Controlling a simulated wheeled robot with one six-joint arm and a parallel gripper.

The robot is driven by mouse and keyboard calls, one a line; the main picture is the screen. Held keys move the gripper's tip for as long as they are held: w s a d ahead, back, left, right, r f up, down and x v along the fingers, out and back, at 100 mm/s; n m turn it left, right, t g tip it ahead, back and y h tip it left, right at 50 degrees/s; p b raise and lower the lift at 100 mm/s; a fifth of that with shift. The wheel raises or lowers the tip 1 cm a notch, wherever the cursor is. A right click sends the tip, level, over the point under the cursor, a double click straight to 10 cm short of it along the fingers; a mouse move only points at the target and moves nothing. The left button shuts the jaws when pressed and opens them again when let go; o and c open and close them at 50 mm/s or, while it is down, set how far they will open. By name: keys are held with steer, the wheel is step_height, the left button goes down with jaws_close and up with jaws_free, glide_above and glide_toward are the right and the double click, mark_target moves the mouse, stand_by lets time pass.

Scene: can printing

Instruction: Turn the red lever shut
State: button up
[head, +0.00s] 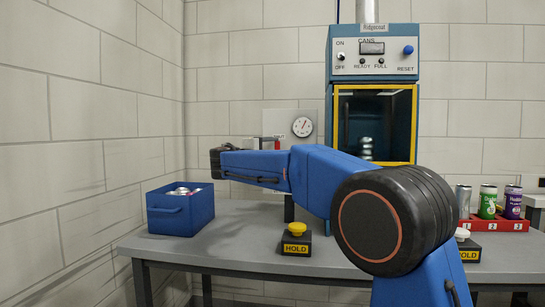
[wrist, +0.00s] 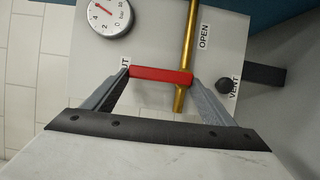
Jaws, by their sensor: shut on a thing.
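The red lever (wrist: 158,74) lies across the wrist view, its right part crossing in front of a brass pipe (wrist: 188,38). It is crosswise to the pipe and extends toward a label ending in "UT", partly hidden by a finger. An "OPEN" label (wrist: 204,36) stands beside the pipe. My gripper (wrist: 160,71) is shut on the lever, one finger at each end of the red bar. In the head view my blue arm hides most of the lever and the gripper; the gauge panel (head: 309,111) shows behind it.
A pressure gauge (wrist: 109,15) and a dark knob by the "VENT" label (wrist: 224,86) flank the lever. A blue bin (head: 176,214) with cans, a yellow HOLD button (head: 297,229) and a red can rack (head: 492,224) stand on the table. The blue printing machine (head: 374,45) stands behind.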

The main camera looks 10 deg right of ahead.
steer(key=shift+f, duration=0.1)
steer(key=o, duration=1.5)
steer(key=v, duration=1.7)
steer(key=shift+a, duration=0.25)
steer(key=shift+s, duration=0.1)
